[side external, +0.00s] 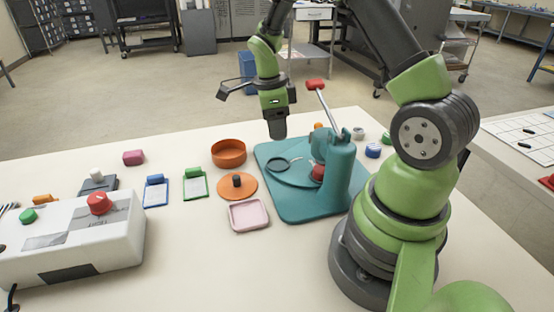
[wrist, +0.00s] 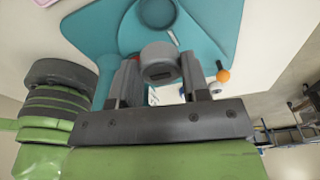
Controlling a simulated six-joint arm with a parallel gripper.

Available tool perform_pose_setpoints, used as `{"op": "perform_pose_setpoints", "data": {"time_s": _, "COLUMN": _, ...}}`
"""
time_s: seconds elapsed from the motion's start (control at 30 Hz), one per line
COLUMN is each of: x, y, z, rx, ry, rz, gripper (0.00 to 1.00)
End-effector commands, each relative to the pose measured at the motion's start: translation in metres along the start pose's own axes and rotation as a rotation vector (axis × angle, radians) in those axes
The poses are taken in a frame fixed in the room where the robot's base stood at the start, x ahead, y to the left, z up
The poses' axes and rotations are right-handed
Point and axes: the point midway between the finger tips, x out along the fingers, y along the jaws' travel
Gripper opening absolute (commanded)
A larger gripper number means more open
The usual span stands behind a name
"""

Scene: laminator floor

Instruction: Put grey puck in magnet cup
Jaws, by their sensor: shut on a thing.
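My gripper (wrist: 160,82) is shut on the grey puck (wrist: 160,60), which sits between its two fingers in the wrist view. In the side view my gripper (side external: 277,133) points down above the far left part of the teal press; the puck is hard to tell from the dark fingers there. A dark-rimmed round cup (side external: 268,164), which looks like the magnet cup, lies on the press plate below my gripper, clear of it. In the wrist view this cup (wrist: 158,13) is at the top edge, partly cut off.
The teal press (side external: 306,209) has an upright post and a red-handled lever (side external: 316,86) right of my gripper. An orange bowl (side external: 228,154), an orange lid (side external: 237,187) and a pink tray (side external: 248,215) stand to its left. A white control box (side external: 75,240) fills the front left.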

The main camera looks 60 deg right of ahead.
Motion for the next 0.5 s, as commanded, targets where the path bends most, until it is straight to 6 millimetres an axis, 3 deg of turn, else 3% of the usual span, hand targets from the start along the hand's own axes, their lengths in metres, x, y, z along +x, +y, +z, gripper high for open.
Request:
{"op": "perform_pose_setpoints", "data": {"time_s": 0.1, "x": 0.024, "y": 0.001, "z": 0.003, "rx": -0.001, "ry": 0.003, "rz": 0.006, "gripper": 0.20}}
{"op": "perform_pose_setpoints", "data": {"time_s": 0.5, "x": 0.075, "y": 0.001, "z": 0.010, "rx": -0.003, "ry": 0.000, "rz": 0.004, "gripper": 0.20}}
